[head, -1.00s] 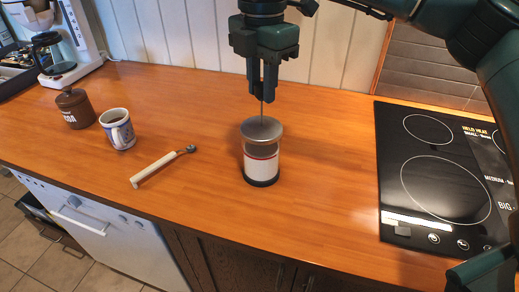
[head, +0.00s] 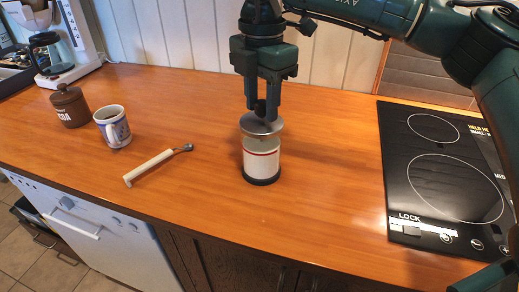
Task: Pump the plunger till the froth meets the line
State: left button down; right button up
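The frother (head: 261,166) stands upright on the wooden counter: a clear jar with a dark base, a round metal lid (head: 262,125) and a red line around it. Pale froth shows below the red line and also seems to show just above it; its exact top edge is hard to make out under the lid. My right gripper (head: 262,112) points down just above the lid, its fingers on either side of the plunger's dark knob (head: 260,107), and looks shut on it. The plunger is low, with its rod almost hidden. My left gripper is not in view.
A spoon-like tool with a white handle (head: 149,168) lies left of the frother. A patterned mug (head: 115,130) and a brown lidded canister (head: 70,106) stand further left. A coffee maker (head: 62,45) is behind them. A black hob (head: 440,180) is at right.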

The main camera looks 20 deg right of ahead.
jog(key=o, duration=0.6)
jog(key=shift+r+p, duration=2.35)
jog(key=shift+r, duration=1.2)
jog(key=shift+f, duration=0.1)
